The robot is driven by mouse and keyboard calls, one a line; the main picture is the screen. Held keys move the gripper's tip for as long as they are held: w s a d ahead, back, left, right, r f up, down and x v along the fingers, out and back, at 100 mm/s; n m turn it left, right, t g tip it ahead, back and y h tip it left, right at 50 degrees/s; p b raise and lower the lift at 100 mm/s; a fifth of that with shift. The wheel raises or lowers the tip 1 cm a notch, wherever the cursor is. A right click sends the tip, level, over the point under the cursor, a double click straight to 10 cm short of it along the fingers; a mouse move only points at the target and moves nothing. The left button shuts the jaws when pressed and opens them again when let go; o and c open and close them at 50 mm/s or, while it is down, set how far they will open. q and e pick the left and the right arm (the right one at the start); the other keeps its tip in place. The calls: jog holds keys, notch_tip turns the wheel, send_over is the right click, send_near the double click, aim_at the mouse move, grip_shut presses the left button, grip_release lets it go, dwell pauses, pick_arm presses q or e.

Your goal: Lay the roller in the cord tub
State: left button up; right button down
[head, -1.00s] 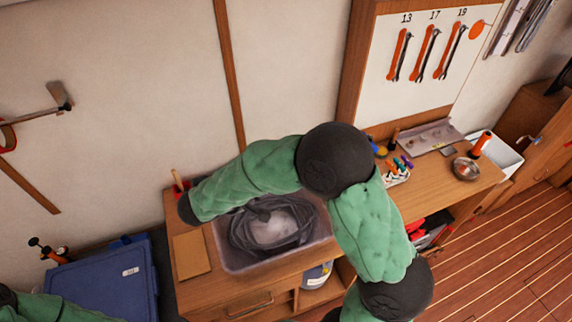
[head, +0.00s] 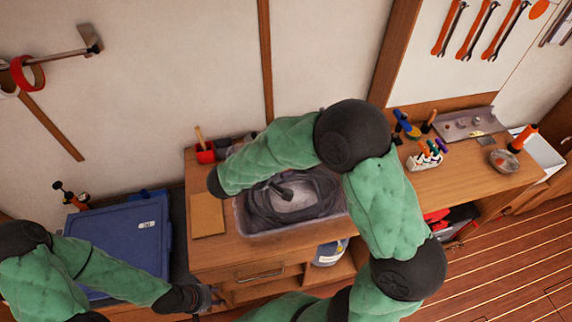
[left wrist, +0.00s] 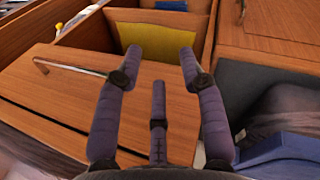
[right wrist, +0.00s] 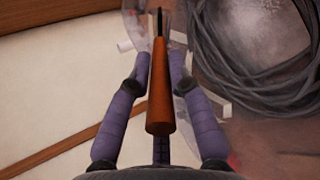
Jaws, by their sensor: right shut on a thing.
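In the right wrist view the grey coils (right wrist: 262,70) fill the right side. My right gripper (right wrist: 160,62) is shut on an orange-brown handle with a thin dark tip, which I take as the roller (right wrist: 160,95); its far end is hard to make out.
A blue lidded box (head: 120,245) stands left of the bench (head: 225,255). A red cup (head: 205,152) stands behind the tub. Farther right are a rack of coloured tools (head: 427,158), a metal bowl (head: 503,161) and a white bin (head: 543,155). A tan board (head: 207,214) lies beside the tub.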

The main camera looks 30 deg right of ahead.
jog(key=shift+f+b, duration=1.65)
jog(key=shift+f, duration=1.35)
jog(key=c, duration=1.1)
grip_release()
jog(key=shift+o, duration=0.2)
jog(key=v, duration=1.2)
